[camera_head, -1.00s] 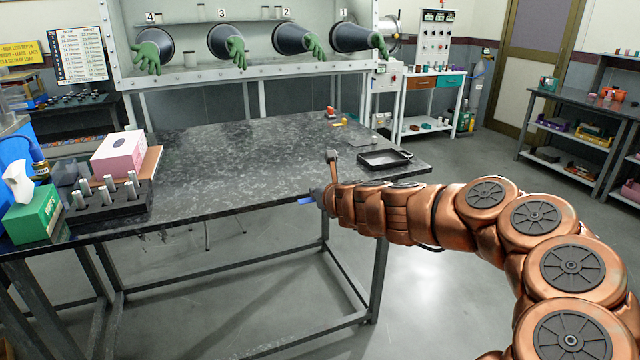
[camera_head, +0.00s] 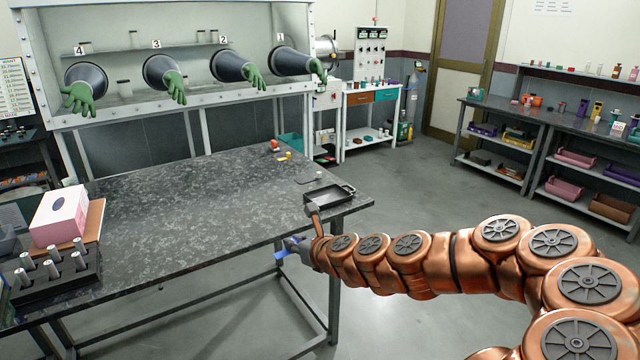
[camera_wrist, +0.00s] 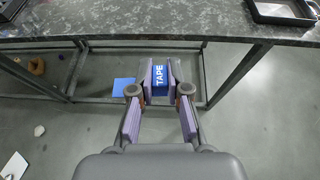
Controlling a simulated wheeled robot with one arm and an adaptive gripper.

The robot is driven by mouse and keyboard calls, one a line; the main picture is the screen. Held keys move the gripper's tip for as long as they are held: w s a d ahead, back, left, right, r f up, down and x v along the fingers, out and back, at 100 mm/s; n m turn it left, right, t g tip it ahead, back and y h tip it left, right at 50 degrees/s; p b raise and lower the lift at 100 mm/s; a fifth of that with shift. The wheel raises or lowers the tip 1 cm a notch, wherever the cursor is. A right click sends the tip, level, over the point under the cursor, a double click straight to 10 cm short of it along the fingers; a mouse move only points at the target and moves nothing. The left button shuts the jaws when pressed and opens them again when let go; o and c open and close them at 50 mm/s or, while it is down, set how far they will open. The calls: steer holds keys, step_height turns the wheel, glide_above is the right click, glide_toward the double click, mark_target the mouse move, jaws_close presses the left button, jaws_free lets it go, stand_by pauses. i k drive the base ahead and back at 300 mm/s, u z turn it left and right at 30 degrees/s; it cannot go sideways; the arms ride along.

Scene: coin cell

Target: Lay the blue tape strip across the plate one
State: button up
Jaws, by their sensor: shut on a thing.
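My gripper (camera_head: 297,248) is at the front edge of the table, low and in front of its right part. In the wrist view my gripper (camera_wrist: 160,78) is shut on the blue tape strip (camera_wrist: 160,76), which carries the white word TAPE. A lighter blue flat piece shows left of the fingers; I cannot tell for sure that it is part of the strip. In the head view the blue tape strip (camera_head: 280,254) sticks out to the left of the fingers. I cannot make out plate one with certainty.
The dark table (camera_head: 190,205) has a wide clear middle. A black tray (camera_head: 329,196) stands at its right end, beside a thin dark sheet (camera_head: 308,180). A pink box (camera_head: 60,215) and a rack of metal cylinders (camera_head: 55,272) are at the left. Shelving (camera_head: 540,125) stands at the right.

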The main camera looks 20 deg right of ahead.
mark_target(303, 179)
steer(key=z, duration=2)
steer(key=i, duration=4.15)
steer(key=u, duration=4.4)
